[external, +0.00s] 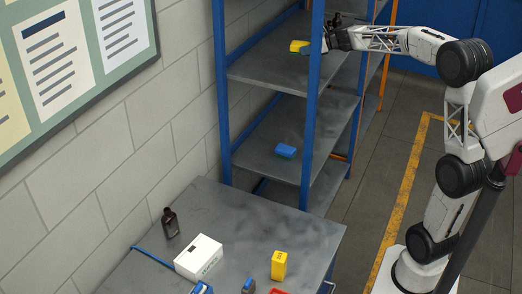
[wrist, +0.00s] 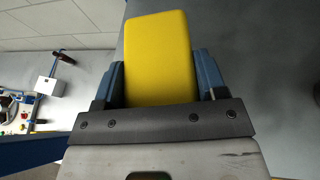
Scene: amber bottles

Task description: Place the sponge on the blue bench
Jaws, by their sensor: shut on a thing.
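A plain yellow block, which looks like the sponge (external: 299,47), is at the upper shelf in the external view. It fills the middle of the wrist view (wrist: 160,50). My gripper (external: 313,46) is shut on it, with a blue finger on each side of it in the wrist view. My arm reaches in from the right, past the blue shelf post. The blue bench (external: 240,225) has a grey top and blue frame parts, and stands in front of the shelf, lower than my gripper. I cannot tell whether the sponge touches the shelf.
The bench holds an amber bottle (external: 170,222), a white box (external: 199,257), a yellow box (external: 279,265) and small tools. A blue block (external: 285,151) lies on the lower shelf (external: 262,140). A blue post (external: 314,90) stands beside my gripper. The bench's back half is mostly clear.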

